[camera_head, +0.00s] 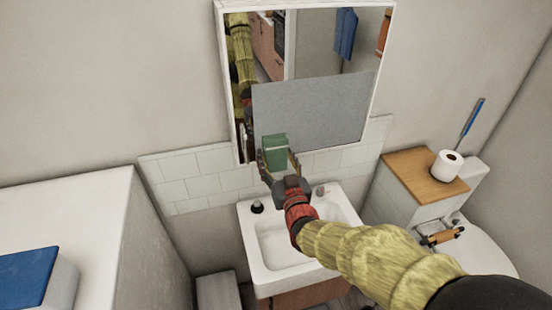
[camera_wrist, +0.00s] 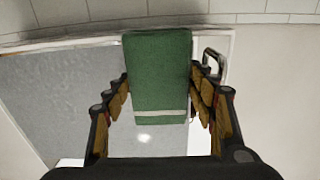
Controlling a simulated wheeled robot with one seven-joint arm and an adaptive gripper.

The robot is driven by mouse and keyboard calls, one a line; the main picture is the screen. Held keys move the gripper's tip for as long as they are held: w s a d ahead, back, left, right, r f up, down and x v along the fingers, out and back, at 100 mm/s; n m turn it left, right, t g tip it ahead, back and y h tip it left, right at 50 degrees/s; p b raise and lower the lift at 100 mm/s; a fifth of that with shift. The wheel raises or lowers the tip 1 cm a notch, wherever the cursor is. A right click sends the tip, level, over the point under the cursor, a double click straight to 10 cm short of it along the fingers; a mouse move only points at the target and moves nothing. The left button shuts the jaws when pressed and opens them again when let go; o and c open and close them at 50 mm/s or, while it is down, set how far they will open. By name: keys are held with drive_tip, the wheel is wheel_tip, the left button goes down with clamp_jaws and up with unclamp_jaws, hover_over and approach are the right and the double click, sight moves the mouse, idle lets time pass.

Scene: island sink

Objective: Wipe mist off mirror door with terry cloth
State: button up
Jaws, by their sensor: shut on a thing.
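The mirror door (camera_head: 300,72) is on the wall above the sink. A flat grey misted patch (camera_head: 318,112) covers much of its lower part; the upper part shows clear reflections. My gripper (camera_head: 279,160) is shut on a folded green terry cloth (camera_head: 274,150), in front of the door's lower left area. In the wrist view the cloth (camera_wrist: 160,70), with a pale stripe, sits between the fingers (camera_wrist: 160,98). The grey patch (camera_wrist: 55,95) fills the left there, and a metal handle (camera_wrist: 213,60) shows at right. I cannot tell whether the cloth touches the mirror.
A white sink (camera_head: 280,245) lies below, with a dark-topped bottle (camera_head: 257,207) on its rim. At right are a toilet (camera_head: 465,255) and a wooden shelf top (camera_head: 418,172) bearing a paper roll (camera_head: 447,164). A white counter (camera_head: 75,215) stands at left. White tiles (camera_head: 205,180) run below the mirror.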

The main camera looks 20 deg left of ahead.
sight(341, 113)
drive_tip(key=shift+b+x, duration=0.55)
drive_tip(key=shift+x, duration=0.35)
drive_tip(key=shift+w+d, duration=0.1)
